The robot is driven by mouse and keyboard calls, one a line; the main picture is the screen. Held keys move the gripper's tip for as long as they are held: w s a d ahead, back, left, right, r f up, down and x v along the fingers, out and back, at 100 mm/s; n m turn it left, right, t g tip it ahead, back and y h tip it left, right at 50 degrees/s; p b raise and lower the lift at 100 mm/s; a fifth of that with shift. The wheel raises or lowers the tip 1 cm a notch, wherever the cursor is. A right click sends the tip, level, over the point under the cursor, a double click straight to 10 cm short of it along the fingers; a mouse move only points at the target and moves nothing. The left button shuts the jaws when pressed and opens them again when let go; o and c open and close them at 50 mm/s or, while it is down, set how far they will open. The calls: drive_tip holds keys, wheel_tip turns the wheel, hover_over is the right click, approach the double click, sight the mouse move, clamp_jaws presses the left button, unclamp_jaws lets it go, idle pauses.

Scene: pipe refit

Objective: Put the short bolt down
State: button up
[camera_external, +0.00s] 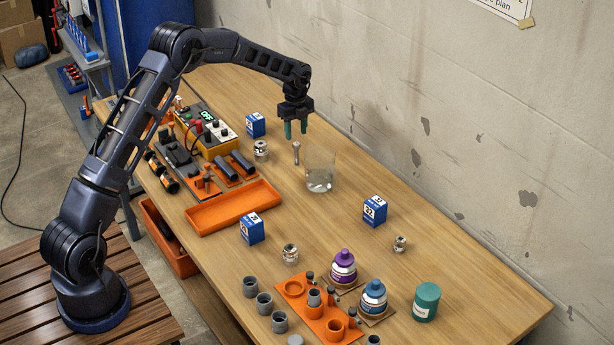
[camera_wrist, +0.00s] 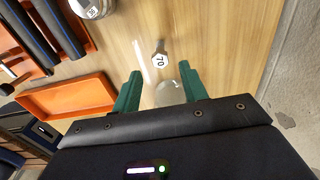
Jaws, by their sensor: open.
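The short bolt (camera_external: 296,153) is a small grey metal bolt on the wooden table, just left of the glass beaker (camera_external: 320,180). It looks upright, head up. In the wrist view its hex head, marked 70 (camera_wrist: 159,61), shows just beyond the fingertips. My gripper (camera_external: 296,130) has green fingers pointing down, above the table and close over the bolt. The fingers are apart and nothing is held between them. In the wrist view the gripper (camera_wrist: 160,84) has the clear beaker showing partly between and below its fingers.
An orange tray (camera_external: 235,208) lies to the left, with an orange tool holder and a yellow meter (camera_external: 208,135) behind it. Blue numbered boxes (camera_external: 375,211) and small metal jars stand around. Bottles and an orange rack (camera_external: 318,322) are at the front.

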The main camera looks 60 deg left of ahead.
drive_tip(key=shift+d+r, duration=0.1)
drive_tip(key=shift+r, duration=1.1)
drive_tip(key=s+d+r+n+t, duration=0.1)
drive_tip(key=s+d+r+n, duration=0.2)
drive_tip(key=s+d+r, duration=0.5)
drive_tip(key=s+d+r+n, duration=0.2)
drive_tip(key=s+d+r, duration=0.2)
drive_tip(key=s+r, duration=0.45)
drive_tip(key=s+d+r+n+t, duration=0.1)
drive_tip(key=s+d+r+n, duration=0.35)
drive_tip(key=r, duration=0.65)
drive_tip(key=s+d+r+n+t, duration=0.15)
drive_tip(key=s+d, duration=0.25)
drive_tip(key=s, duration=0.6)
drive_tip(key=s+d+r+n, duration=0.2)
drive_tip(key=s+d+r, duration=0.1)
drive_tip(key=s, duration=0.6)
drive_tip(key=s+d+f+n, duration=0.2)
drive_tip(key=s, duration=0.6)
drive_tip(key=s+d+f+n+t, duration=0.1)
drive_tip(key=s+f+n, duration=0.1)
drive_tip(key=s, duration=0.7)
drive_tip(key=shift+d+f+n, duration=0.25)
drive_tip(key=shift+d+n, duration=0.15)
drive_tip(key=shift+n, duration=0.1)
